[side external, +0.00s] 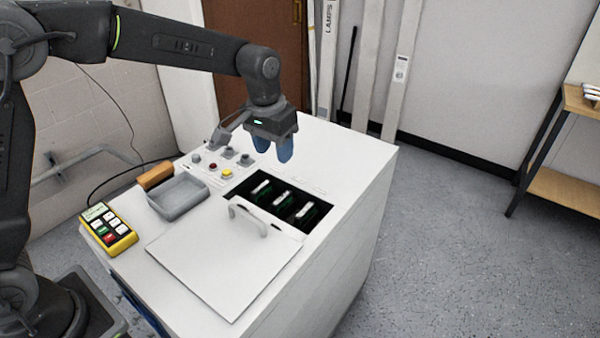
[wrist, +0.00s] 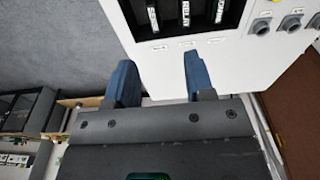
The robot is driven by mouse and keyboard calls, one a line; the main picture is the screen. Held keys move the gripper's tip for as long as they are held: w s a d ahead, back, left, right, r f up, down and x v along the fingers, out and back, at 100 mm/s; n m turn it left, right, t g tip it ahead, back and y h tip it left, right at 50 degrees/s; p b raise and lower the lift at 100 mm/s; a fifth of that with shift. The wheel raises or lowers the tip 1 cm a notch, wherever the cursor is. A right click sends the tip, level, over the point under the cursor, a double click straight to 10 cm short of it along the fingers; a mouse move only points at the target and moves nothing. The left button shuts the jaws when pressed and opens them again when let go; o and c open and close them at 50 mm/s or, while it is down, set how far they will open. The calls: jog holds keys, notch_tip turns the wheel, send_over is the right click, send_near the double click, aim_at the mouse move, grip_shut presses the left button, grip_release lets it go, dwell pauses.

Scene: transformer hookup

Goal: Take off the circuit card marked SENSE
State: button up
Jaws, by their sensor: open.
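Three circuit cards with white labelled top edges stand in a dark opening in the white cabinet's top. In the wrist view, the SENSE card (wrist: 152,18) is leftmost, the RELAY card (wrist: 186,14) is in the middle, and a third card (wrist: 219,12) is at right, its label partly cut off. In the side view the SENSE card (side external: 305,211) appears to be the one farthest from the buttons; labels are unreadable there. My gripper (side external: 272,152) is open and empty, above the cabinet top behind the opening. Its blue fingers (wrist: 160,78) are apart from the cards.
A white cover panel (side external: 215,262) with a raised handle (side external: 248,216) lies in front of the opening. A grey tray (side external: 178,198), a yellow keypad box (side external: 108,230) and an orange-brown object (side external: 155,175) are at left. Buttons and knobs (side external: 227,173) stand behind the tray.

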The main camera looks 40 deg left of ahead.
jog(key=g, duration=0.1)
send_near(300, 214)
notch_tip(300, 214, down, 11)
jog(key=shift+d+r, duration=0.1)
jog(key=shift+r, duration=0.1)
jog(key=shift+c, duration=0.4)
grip_shut()
dwell(0.5)
